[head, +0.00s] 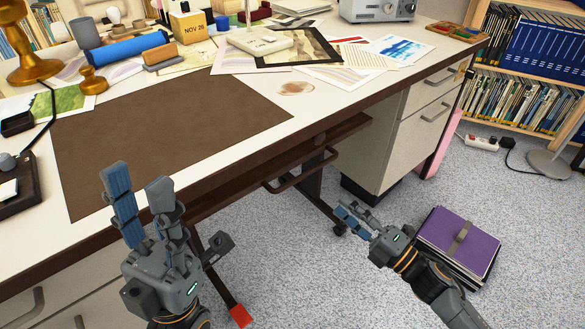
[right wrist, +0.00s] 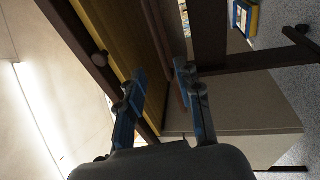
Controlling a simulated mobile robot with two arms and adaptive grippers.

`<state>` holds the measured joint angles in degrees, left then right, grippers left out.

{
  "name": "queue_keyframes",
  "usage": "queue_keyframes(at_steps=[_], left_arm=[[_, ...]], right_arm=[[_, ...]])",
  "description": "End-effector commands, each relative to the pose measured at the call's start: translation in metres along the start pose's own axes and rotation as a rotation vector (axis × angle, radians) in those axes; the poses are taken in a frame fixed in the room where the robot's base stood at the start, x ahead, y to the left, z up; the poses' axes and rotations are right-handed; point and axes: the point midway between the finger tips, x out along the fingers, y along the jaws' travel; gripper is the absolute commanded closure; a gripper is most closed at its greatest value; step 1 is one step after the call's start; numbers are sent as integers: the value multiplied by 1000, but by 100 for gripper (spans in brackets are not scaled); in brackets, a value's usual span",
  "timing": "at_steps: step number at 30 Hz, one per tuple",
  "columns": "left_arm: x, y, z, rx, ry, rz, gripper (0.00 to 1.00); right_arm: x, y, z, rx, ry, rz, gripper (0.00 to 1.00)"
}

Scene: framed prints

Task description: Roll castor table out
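The castor table (head: 325,157) is a dark brown table tucked under the desk. Its front handle bar (head: 300,172) shows below the desk edge, and a castor (head: 338,230) shows on the floor. Most of its top is hidden by the desk. My left gripper (head: 139,186) is open and empty, in front of the desk's left part. My right gripper (head: 347,211) is open, low and right of the handle bar in the head view. In the right wrist view its fingers (right wrist: 160,70) are apart, with a brown bar beyond them; I cannot tell its distance.
The desk (head: 185,190) carries a brown mat, prints and tools. A drawer pedestal (head: 405,135) stands right of the opening. Purple-topped folders (head: 460,240) lie on the floor near my right arm. A red-ended piece (head: 240,315) is near my left gripper. Speckled floor (head: 300,270) is open between my grippers.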

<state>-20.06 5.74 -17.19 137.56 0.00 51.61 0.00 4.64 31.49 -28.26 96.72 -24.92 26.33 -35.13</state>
Motion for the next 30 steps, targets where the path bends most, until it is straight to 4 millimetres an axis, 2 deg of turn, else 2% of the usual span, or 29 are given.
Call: queue_keyframes(at_steps=[5, 18, 24, 30], left_arm=[[-5, 0, 1, 0, 0, 0, 60], [-24, 0, 5, 0, -2, 0, 60], [-28, 0, 6, 0, -2, 0, 60], [-28, 0, 6, -1, -3, 0, 60]], right_arm=[[22, 0, 0, -2, 1, 3, 65], [111, -1, 0, -1, 0, 2, 65], [132, 0, 1, 1, -1, 1, 65], [136, 0, 1, 2, -2, -1, 65]])
